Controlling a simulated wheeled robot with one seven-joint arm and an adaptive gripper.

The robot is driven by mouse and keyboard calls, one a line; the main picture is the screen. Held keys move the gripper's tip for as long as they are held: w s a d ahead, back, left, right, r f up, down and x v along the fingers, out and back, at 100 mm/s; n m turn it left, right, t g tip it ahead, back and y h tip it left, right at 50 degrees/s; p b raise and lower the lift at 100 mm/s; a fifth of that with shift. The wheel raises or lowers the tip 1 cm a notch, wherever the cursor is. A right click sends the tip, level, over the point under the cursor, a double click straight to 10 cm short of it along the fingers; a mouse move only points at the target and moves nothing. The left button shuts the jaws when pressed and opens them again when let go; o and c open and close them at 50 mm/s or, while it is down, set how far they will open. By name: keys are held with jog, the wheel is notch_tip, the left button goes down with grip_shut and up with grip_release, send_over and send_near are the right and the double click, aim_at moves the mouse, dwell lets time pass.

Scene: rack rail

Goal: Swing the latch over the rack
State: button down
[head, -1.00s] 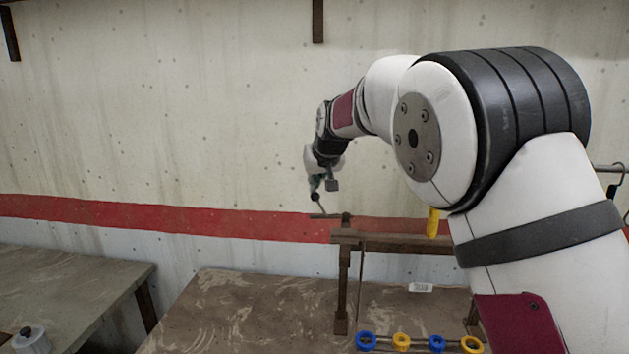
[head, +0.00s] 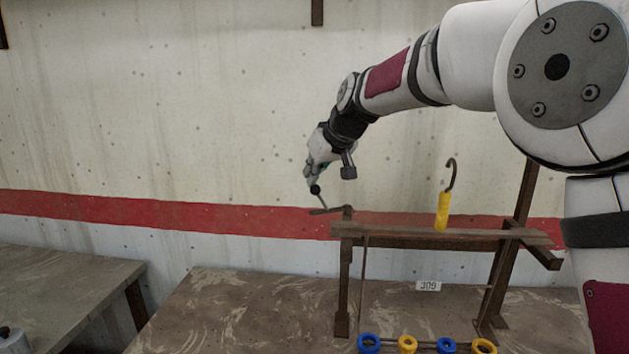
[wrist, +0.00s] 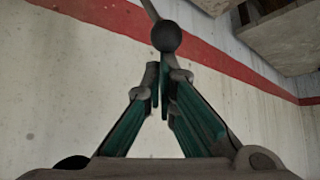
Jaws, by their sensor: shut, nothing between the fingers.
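The rack (head: 400,232) is a brown rail on posts standing on a worn table. The latch (head: 328,211) is a thin dark bar at the top of the rack's left post, pointing left, away from the rail. A thin rod with a dark ball knob (head: 315,189) rises at its outer end. My gripper (head: 311,174) is just above the knob. In the wrist view, my gripper (wrist: 161,80) has its green-sided fingers closed together and empty. The black ball (wrist: 167,36) is just beyond the fingertips; whether they touch it I cannot tell.
A yellow-handled hook (head: 442,210) stands up at the rail. A white tag reading 309 (head: 428,286) is below it. Blue and yellow rings (head: 407,344) line the front. Another table (head: 60,290) is at left, with a gap between the tables.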

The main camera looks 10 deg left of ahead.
jog(key=n+b, duration=0.1)
jog(key=b, duration=0.1)
jog(key=s+d+n+g+y+b, duration=0.1)
jog(key=b, duration=0.1)
jog(key=shift+s+f+n, duration=0.2)
jog(key=shift+f+n, duration=0.1)
jog(key=shift+n, duration=0.1)
jog(key=s+d+n+g+b, duration=0.1)
jog(key=n+g, duration=0.1)
jog(key=n, duration=0.1)
jog(key=s+d+n+g+y, duration=0.1)
jog(key=s+d+n+g, duration=0.1)
jog(key=n, duration=0.1)
jog(key=s+d+n+g+y+b, duration=0.1)
jog(key=n+g, duration=0.1)
jog(key=n, duration=0.1)
jog(key=shift+s+d+r+g+b, duration=0.15)
jog(key=shift+s+r+g+b, duration=0.15)
jog(key=shift+g, duration=0.1)
jog(key=shift+s+d, duration=0.15)
jog(key=shift+d, duration=0.3)
jog(key=s+a, duration=0.1)
jog(key=a, duration=0.3)
jog(key=v, duration=1)
jog(key=shift+w+d+r, duration=0.15)
jog(key=shift+w+r, duration=0.1)
jog(key=shift+w, duration=0.1)
